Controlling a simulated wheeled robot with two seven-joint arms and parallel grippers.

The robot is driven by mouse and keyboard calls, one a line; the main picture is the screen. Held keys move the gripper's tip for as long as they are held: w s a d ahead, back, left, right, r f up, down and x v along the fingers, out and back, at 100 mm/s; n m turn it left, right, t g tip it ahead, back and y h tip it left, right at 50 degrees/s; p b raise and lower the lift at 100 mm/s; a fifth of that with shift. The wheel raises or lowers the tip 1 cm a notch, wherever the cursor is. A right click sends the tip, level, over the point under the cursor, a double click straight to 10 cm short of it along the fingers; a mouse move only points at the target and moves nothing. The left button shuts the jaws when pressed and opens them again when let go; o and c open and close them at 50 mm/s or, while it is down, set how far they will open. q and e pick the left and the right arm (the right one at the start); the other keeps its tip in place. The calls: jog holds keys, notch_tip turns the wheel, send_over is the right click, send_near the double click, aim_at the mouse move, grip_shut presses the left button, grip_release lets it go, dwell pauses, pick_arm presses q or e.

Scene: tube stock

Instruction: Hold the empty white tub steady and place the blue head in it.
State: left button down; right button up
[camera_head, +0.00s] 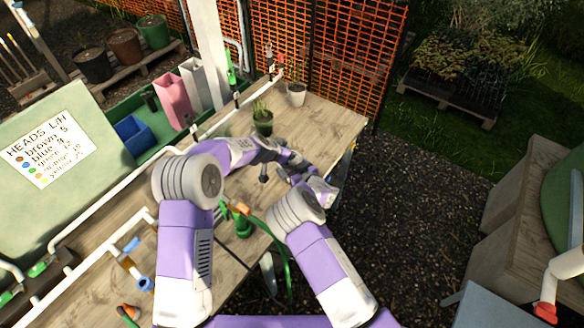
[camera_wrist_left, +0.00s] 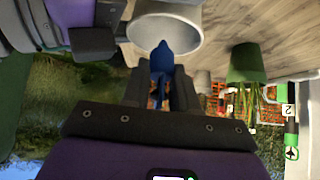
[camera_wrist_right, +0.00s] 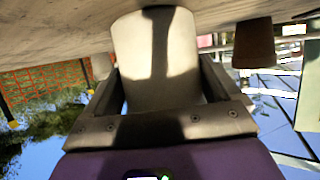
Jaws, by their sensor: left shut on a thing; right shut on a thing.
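The white tub (camera_wrist_right: 155,55) fills the middle of the right wrist view, with my right gripper (camera_wrist_right: 160,82) shut on its sides. In the left wrist view the tub's round mouth (camera_wrist_left: 165,30) faces the camera and looks empty. The blue head (camera_wrist_left: 162,62) is pinched between the fingers of my left gripper (camera_wrist_left: 161,82). Its tip overlaps the near rim of the tub in that view; I cannot tell how far it is from the rim. In the head view my right gripper (camera_head: 296,172) is close to the left arm's end, and the arms hide the tub and the head.
A green pot with a plant (camera_head: 263,127) stands close beyond my left arm, and a white pot (camera_head: 296,97) farther back. A blue bin (camera_head: 133,132) and a sign (camera_head: 50,140) are at left. A green fitting (camera_head: 243,225) lies between my arms. The table's right edge is near.

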pick_arm(q)
jog(key=shift+f, duration=0.9)
jog(key=c, duration=0.8)
grip_release()
jog(key=v, duration=1.2)
jog(key=shift+w, duration=0.1)
pick_arm(e)
jog(key=o, duration=0.8)
jog(key=shift+c, duration=0.2)
